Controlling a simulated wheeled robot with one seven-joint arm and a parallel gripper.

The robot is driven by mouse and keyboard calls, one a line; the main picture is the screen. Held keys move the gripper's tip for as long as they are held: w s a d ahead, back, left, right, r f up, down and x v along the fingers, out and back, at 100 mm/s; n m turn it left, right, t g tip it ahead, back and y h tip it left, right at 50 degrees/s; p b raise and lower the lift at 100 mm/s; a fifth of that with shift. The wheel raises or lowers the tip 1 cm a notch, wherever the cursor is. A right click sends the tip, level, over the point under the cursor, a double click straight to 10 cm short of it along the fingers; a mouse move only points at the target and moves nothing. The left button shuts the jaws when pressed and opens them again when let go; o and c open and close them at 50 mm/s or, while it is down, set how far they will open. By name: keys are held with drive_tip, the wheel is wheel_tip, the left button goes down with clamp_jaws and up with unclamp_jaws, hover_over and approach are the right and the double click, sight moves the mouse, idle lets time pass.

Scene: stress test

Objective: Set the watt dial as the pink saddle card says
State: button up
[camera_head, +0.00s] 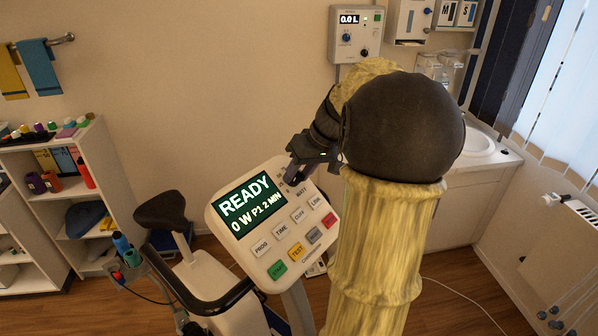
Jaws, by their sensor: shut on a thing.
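The bike console (270,222) faces me in the middle. Its screen (247,205) reads "READY" and "0 W P1 2 MIN". My gripper (295,176) is at the console's top right corner, beside the "WATT" label, shut on the watt dial there. The dial is mostly hidden by the fingers, so its setting cannot be read. The black saddle (160,209) stands behind and left of the console. I see no pink card on the saddle from here.
My arm covers the right centre. Handlebars (208,303) curve below the console, with coloured keys on its face. A white shelf (93,185) with bottles stands left. A wall unit (356,35) reading "0.0 L" and a sink (480,145) are behind.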

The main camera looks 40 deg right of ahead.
drive_tip(key=m+y, duration=0.1)
drive_tip(key=m, duration=0.2)
drive_tip(key=shift+m+t, duration=0.3)
drive_tip(key=shift+m, duration=0.1)
drive_tip(key=m, duration=0.3)
drive_tip(key=shift+d+t+y, duration=0.1)
drive_tip(key=shift+t+y, duration=0.2)
drive_tip(key=shift+t, duration=0.1)
drive_tip(key=m+t+b, duration=0.1)
drive_tip(key=m, duration=0.4)
drive_tip(key=shift+s+f+y, duration=0.1)
drive_tip(key=shift+s+y, duration=0.05)
drive_tip(key=shift+y, duration=0.15)
drive_tip(key=m+t, duration=0.1)
drive_tip(key=m, duration=0.2)
drive_tip(key=shift+m+b, duration=0.4)
drive_tip(key=m+t, duration=0.1)
drive_tip(key=m, duration=0.2)
drive_tip(key=shift+s+m, duration=0.1)
drive_tip(key=shift+m, duration=0.3)
drive_tip(key=m+h, duration=0.1)
drive_tip(key=m, duration=0.2)
drive_tip(key=shift+m+t, duration=0.4)
drive_tip(key=m+h, duration=0.1)
drive_tip(key=m, duration=0.3)
drive_tip(key=shift+a+t, duration=0.2)
drive_tip(key=shift+t, duration=0.2)
drive_tip(key=shift+m+h+p, duration=0.6)
drive_tip(key=shift+m, duration=1.3)
drive_tip(key=shift+s, duration=0.1)
